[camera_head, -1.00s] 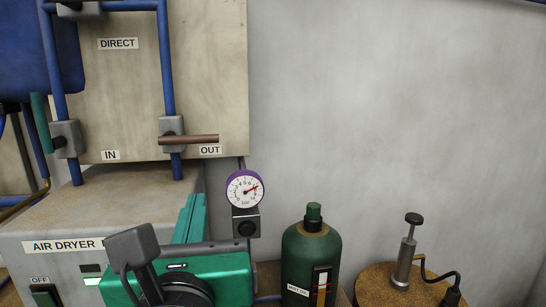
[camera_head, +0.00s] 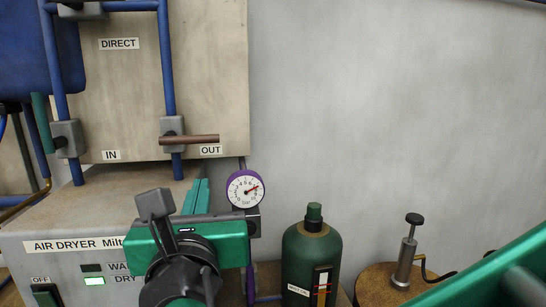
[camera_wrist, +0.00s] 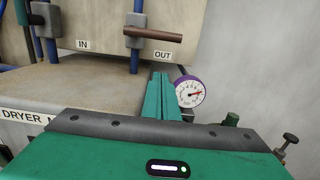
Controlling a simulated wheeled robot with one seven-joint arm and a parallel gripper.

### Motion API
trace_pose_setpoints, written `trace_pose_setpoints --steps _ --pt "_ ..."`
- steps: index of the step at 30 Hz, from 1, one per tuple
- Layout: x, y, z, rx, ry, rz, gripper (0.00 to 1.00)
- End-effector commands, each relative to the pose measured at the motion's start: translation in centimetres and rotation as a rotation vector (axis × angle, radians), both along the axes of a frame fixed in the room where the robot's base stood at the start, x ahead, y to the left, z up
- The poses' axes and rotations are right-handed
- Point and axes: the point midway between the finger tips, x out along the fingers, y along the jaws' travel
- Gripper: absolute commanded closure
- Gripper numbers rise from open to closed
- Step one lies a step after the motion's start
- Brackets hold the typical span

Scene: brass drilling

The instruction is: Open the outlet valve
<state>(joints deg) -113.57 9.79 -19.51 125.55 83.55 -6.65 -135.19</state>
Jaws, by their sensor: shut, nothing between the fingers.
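The outlet valve has a brown bar handle (camera_head: 188,139) on a grey block, on the blue pipe above the OUT label (camera_head: 210,150). The handle lies horizontal, across the vertical pipe, and points right. It also shows in the wrist view (camera_wrist: 153,34). The inlet valve (camera_head: 67,139) is at the left, its green handle upright along its pipe. My gripper (camera_head: 201,186) is below the outlet handle, over the air dryer, apart from the handle. Its green fingers are together and empty, pointing towards the panel. They also show in the wrist view (camera_wrist: 163,82).
The air dryer (camera_head: 50,225) stands below the panel, with a lit DRY lamp. A purple-rimmed gauge (camera_head: 245,189) hangs right of the fingers. A dark green bottle (camera_head: 311,255) and a hand pump (camera_head: 405,255) stand further right. The wall at right is bare.

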Motion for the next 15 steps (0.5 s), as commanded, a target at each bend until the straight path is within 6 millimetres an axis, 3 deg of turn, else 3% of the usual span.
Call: trace_pose_setpoints --steps 8,15 --pt "4.3 1.0 0.2 0.0 -0.001 -0.004 1.0" --pt "4.9 1.1 3.3 0.003 0.0 0.0 1.0"
